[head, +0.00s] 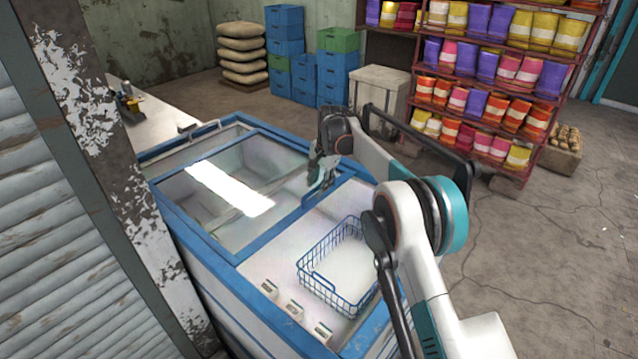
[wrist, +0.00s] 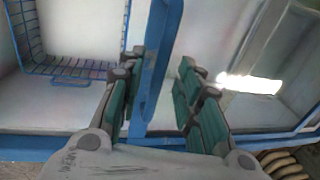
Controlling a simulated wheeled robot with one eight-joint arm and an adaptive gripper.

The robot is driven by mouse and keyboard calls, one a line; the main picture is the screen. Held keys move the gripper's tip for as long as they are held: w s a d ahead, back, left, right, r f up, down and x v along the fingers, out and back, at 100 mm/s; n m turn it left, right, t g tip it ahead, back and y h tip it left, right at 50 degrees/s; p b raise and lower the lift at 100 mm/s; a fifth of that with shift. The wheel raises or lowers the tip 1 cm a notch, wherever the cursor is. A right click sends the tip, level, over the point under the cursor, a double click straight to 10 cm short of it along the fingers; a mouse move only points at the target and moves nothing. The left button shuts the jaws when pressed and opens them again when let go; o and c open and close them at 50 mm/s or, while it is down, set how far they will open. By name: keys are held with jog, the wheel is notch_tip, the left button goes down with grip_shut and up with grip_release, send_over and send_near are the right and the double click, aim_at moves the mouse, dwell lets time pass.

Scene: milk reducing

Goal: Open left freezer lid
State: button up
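The chest freezer (head: 215,258) has a blue frame and stands in the middle of the head view. A glass lid (head: 185,190) with a bright reflection covers its left part; it also shows in the wrist view (wrist: 262,110). The right part is uncovered. My gripper (head: 322,178) is over the far side of the freezer, by the blue bar between the two parts. In the wrist view my gripper (wrist: 160,88) has its fingers apart, with the blue bar (wrist: 155,70) between them. I cannot tell whether either finger touches it.
A blue wire basket (head: 338,268) and several small cartons (head: 294,310) are in the freezer's right part. A peeling pillar (head: 110,130) stands close on the left. Shelves of colourful packets (head: 480,80), a white chest (head: 380,92) and stacked crates (head: 286,45) are behind. Floor is free on the right.

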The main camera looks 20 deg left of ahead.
notch_tip(320, 180, up, 11)
jog(key=d, duration=0.2)
jog(key=shift+s+r, duration=0.2)
jog(key=shift+s, duration=0.25)
